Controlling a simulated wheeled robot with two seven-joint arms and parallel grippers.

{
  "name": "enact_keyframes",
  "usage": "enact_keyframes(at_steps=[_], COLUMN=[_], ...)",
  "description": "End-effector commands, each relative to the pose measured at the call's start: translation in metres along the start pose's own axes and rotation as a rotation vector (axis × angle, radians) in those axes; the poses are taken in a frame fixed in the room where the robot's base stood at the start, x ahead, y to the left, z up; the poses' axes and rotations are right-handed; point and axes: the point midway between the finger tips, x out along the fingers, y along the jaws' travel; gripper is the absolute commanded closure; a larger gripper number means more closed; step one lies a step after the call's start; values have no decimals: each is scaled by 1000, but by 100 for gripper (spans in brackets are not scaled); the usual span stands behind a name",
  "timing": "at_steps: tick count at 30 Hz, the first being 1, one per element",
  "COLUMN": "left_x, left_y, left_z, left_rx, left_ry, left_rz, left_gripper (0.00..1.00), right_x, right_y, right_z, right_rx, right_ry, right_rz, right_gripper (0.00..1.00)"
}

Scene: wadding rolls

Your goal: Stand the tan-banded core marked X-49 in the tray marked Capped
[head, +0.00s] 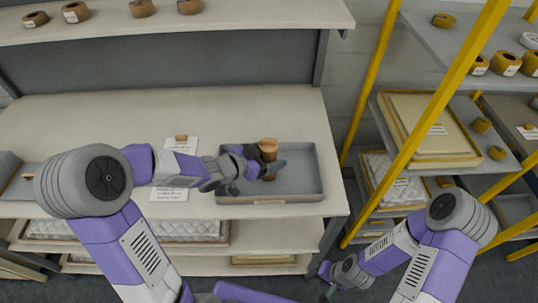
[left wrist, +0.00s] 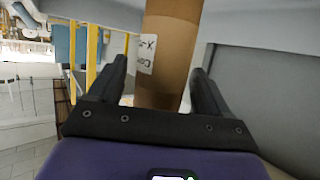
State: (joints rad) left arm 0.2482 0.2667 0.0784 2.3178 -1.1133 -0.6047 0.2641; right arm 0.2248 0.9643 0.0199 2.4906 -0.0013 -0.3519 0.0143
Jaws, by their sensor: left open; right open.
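A brown cylindrical core (head: 268,146) with a tan top stands upright in the grey tray (head: 312,192) on the bench, near the tray's middle. In the left wrist view the core (left wrist: 172,35) carries a white label with an "X" partly readable; the rest is too small to read. My left gripper (head: 266,168) is open, with its fingers on either side of the core; contact cannot be told. The tray's front label is too small to read. My right gripper (head: 325,278) is open and empty, low in front of the bench.
Another grey tray (head: 22,185) is at the far left. An upper shelf (head: 240,18) holds several rolls. A yellow-posted rack (head: 375,80) stands at the right.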

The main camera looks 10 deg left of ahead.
Motion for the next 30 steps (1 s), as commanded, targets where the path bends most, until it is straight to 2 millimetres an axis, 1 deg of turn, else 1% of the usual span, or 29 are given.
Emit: enact_keyframes(at_steps=[6,8,11,18,21,25,30], left_x=[-1,-6,-23,-77,-95,-112,-121], left_y=[0,-1,-1,-2,-1,-1,0], left_z=[-3,-4,-5,-6,-6,-5,-3], left_rx=[1,1,1,-1,0,1,-1], left_ry=[0,0,0,-1,0,0,0], left_rz=[0,-2,-4,-6,-4,-3,0], left_gripper=[22,22,22,22,22,22,22], right_x=[-2,-5,-11,-29,-36,-40,-42], right_y=[-1,-2,-4,-11,-13,-15,-16], right_z=[0,0,0,1,2,2,2], right_rx=[0,0,0,0,0,0,0], right_ry=[0,0,0,0,0,0,0], right_rz=[0,0,0,0,0,0,0], right_gripper=[57,57,57,57,57,57,57])
